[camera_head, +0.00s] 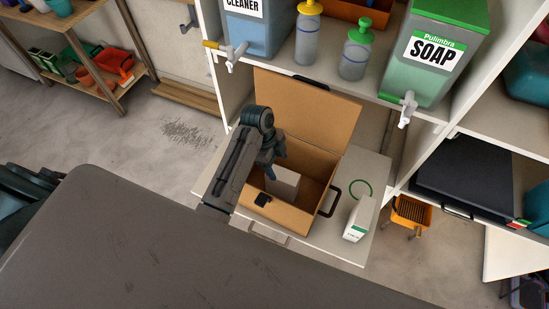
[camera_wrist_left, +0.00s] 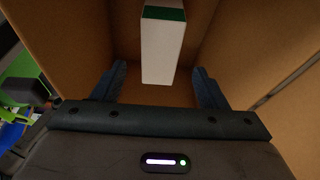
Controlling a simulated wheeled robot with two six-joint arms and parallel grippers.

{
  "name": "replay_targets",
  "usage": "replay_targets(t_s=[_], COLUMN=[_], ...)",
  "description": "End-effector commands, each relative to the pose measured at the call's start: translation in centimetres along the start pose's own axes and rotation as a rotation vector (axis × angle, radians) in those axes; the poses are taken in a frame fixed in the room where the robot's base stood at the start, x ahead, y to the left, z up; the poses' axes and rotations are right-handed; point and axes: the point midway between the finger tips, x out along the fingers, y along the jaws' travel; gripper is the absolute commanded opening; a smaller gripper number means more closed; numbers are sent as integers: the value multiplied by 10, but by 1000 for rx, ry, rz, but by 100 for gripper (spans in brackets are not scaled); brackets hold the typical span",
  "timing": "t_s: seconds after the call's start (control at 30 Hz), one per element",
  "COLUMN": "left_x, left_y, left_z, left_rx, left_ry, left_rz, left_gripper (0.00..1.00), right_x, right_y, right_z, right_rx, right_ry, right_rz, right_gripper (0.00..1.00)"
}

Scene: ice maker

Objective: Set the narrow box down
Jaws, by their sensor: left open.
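A white narrow box (camera_head: 284,184) stands inside an open brown lidded case (camera_head: 316,163). In the left wrist view the white box (camera_wrist_left: 163,48) shows a green end and lies ahead of and between my two spread fingers, with gaps on both sides. My left gripper (camera_head: 273,172) reaches down into the case, open, and partly hides the white box in the head view. Whether the white box touches the case floor cannot be told. My right gripper is not in view.
A second white box (camera_head: 358,218) with a green stripe stands on the pull-out shelf (camera_head: 347,250), right of the case, near a green ring (camera_head: 361,189). The case lid (camera_head: 308,108) is raised at the back. A soap dispenser (camera_head: 431,60) and bottles stand on the shelf above.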

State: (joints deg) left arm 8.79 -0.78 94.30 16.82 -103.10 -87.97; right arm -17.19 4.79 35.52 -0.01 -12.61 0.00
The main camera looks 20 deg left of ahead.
Motion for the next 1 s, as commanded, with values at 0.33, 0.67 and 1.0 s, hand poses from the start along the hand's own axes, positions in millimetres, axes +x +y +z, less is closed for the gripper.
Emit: replay_targets(t_s=[0.33, 0.67, 1.0], left_x=[-32, -32, -32], left_y=[0, 0, 0], left_z=[0, 0, 0], left_rx=[0, 0, 0], left_ry=[0, 0, 0], left_rz=[0, 0, 0], left_gripper=[67, 67, 67], right_x=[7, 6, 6], right_y=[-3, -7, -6], right_z=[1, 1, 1], right_rx=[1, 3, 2], right_ry=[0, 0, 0], right_rz=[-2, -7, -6], right_gripper=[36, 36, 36])
